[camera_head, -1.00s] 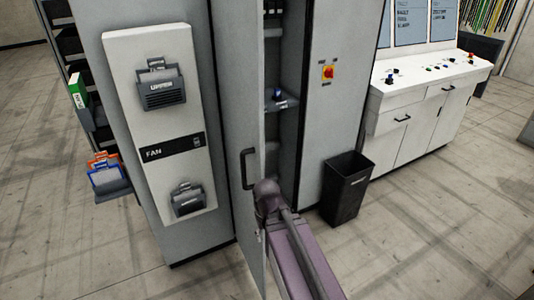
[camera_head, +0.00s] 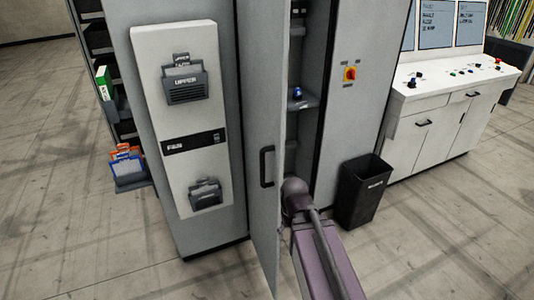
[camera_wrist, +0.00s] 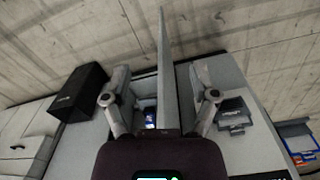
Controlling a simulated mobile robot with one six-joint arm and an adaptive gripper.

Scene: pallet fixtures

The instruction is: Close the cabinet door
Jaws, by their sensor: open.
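The cabinet door (camera_head: 262,110) is a tall grey panel standing open, swung out toward me, with a black handle (camera_head: 267,167) on its left face. Right of it the cabinet interior shows, with a shelf (camera_head: 300,103) bearing a small blue-topped part. My arm reaches up to the right side of the door, near handle height; my fingers are hidden in the head view. In the wrist view my gripper (camera_wrist: 160,78) is open, one finger on each side of the thin door edge (camera_wrist: 165,60). Gaps show on both sides; I cannot tell whether anything touches.
A fan panel (camera_head: 190,110) with two grey holders is on the cabinet left of the door. A black bin (camera_head: 362,195) stands on the floor at right, before a white control desk (camera_head: 445,110). Left are shelves with blue and orange items (camera_head: 127,168). Front floor is clear.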

